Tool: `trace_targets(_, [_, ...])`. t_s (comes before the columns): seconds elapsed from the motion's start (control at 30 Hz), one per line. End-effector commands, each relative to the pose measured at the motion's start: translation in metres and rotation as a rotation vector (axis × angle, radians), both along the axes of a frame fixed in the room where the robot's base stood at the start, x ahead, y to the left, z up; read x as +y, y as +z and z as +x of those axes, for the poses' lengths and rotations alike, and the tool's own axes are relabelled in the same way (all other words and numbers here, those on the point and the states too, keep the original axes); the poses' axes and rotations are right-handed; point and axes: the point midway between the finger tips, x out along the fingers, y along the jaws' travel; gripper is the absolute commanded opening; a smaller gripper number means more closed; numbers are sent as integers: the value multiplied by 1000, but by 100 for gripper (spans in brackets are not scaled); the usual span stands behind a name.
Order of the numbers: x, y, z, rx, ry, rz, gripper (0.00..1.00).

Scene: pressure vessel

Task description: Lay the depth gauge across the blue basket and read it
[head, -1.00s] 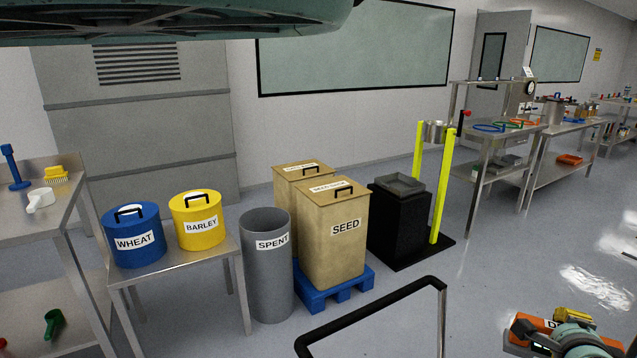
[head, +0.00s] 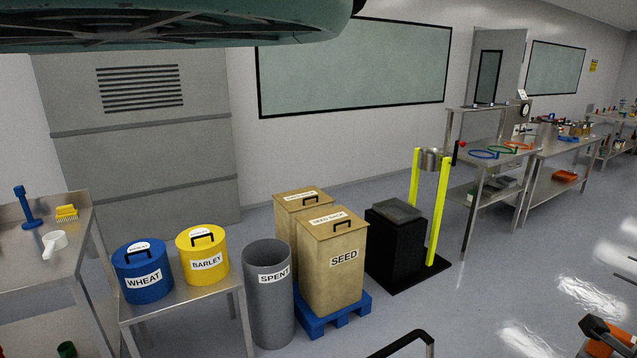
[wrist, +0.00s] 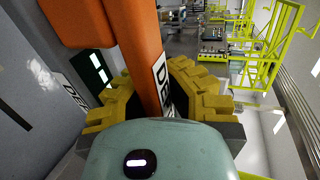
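My gripper (wrist: 152,92) is shut on the depth gauge (wrist: 141,40), an orange bar with a white label starting "DE" in the wrist view. The yellow ribbed finger pads lie on both sides of it. In the head view only a bit of the orange gauge (head: 600,347) shows at the lower right corner, with a dark part over it; the rest is cut off by the frame edge. I cannot make out a blue basket in either view.
The wheat bin (head: 142,284) and barley bin (head: 203,266) stand on a low table. The spent bin (head: 268,310), seed boxes (head: 335,278) and a black unit (head: 392,250) stand beside it. A black rail (head: 405,343) crosses the bottom edge. Floor at right is open.

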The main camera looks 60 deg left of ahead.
Motion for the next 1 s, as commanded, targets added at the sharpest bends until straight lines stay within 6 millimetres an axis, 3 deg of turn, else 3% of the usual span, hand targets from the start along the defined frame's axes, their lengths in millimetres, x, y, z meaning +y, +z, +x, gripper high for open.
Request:
trace_targets(0.03, [1,28,0,-1,3,-1,0])
trace_targets(0.1, [1,46,0,-1,3,-2,0])
trace_targets(0.8, [2,222,0,-1,5,-1,0])
trace_targets(1.0, [2,260,0,-1,5,-1,0])
